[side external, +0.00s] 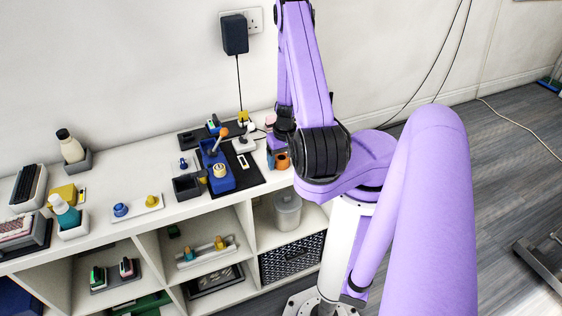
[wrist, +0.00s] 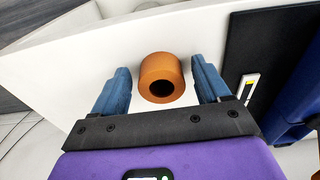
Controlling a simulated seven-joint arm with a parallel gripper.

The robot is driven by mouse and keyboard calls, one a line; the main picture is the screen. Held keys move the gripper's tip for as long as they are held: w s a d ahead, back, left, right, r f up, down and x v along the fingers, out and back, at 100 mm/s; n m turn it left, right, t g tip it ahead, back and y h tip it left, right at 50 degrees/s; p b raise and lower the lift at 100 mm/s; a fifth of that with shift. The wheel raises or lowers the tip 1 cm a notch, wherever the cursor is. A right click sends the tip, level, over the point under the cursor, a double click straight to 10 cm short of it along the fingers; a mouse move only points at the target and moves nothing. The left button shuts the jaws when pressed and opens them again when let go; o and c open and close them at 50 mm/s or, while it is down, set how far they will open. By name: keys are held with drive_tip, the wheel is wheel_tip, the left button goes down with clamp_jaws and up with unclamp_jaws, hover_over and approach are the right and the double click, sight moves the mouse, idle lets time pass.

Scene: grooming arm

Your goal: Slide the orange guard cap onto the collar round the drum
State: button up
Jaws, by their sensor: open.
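The orange guard cap (wrist: 162,66), a short hollow cylinder with a dark bore, stands on the white top in the wrist view. My gripper (wrist: 161,73) is open, with one blue finger on each side of the cap and visible gaps to it. In the side external view the cap (side external: 283,160) is near the shelf's front edge, partly hidden by my arm. A blue machine (side external: 222,182) with a cream round part (side external: 219,170) sits to its left; this may be the drum and collar, but I cannot tell them apart.
A black mat (side external: 247,177) lies under the blue machine. An orange-knobbed lever (side external: 221,133) rises from it. A dark open box (side external: 187,187) stands to its left. A small white piece (wrist: 248,87) lies on the mat. White surface around the cap is clear.

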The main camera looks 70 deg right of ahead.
drive_tip(key=c, duration=1.2)
drive_tip(key=shift+r, duration=2.7)
drive_tip(key=shift+w+r, duration=0.1)
drive_tip(key=w+a+r, duration=0.3)
drive_tip(key=w+a, duration=0.1)
drive_tip(key=a, duration=0.1)
drive_tip(key=w+a+r, duration=0.3)
drive_tip(key=w+a, duration=0.1)
drive_tip(key=w, duration=0.1)
drive_tip(key=w+a+r, duration=0.3)
drive_tip(key=w+a, duration=0.1)
drive_tip(key=a, duration=0.1)
drive_tip(key=shift+w+a+r, duration=0.2)
drive_tip(key=shift+a+r, duration=0.05)
drive_tip(key=shift+a, duration=0.1)
